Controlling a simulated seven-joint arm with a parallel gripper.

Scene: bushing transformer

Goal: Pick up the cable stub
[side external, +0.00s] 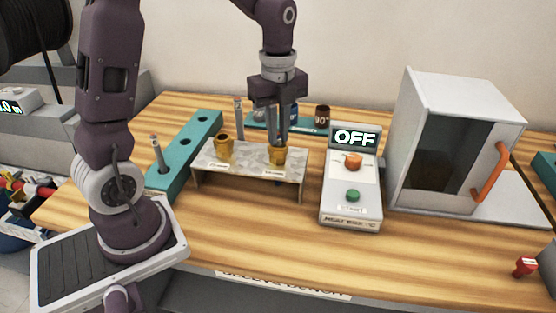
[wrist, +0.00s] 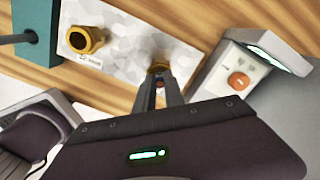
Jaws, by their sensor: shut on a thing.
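My gripper (side external: 278,143) points down over the right brass bushing (side external: 278,157) on the marbled stand (side external: 250,173). Its fingers are shut on a thin dark piece with a reddish end, which looks like the cable stub (wrist: 160,84) in the wrist view. The fingers hide most of it. The stub is at the mouth of the right bushing, which shows just beyond the fingertips; I cannot tell how deep it sits. A left brass bushing (side external: 223,149) stands on the same stand, also seen in the wrist view (wrist: 85,39).
A teal rack (side external: 190,150) with holes and a grey upright rod (side external: 157,153) is left of the stand. Another rod (side external: 239,118) stands behind. A control box (side external: 351,195) reading OFF and a white oven-like cabinet (side external: 455,140) are right.

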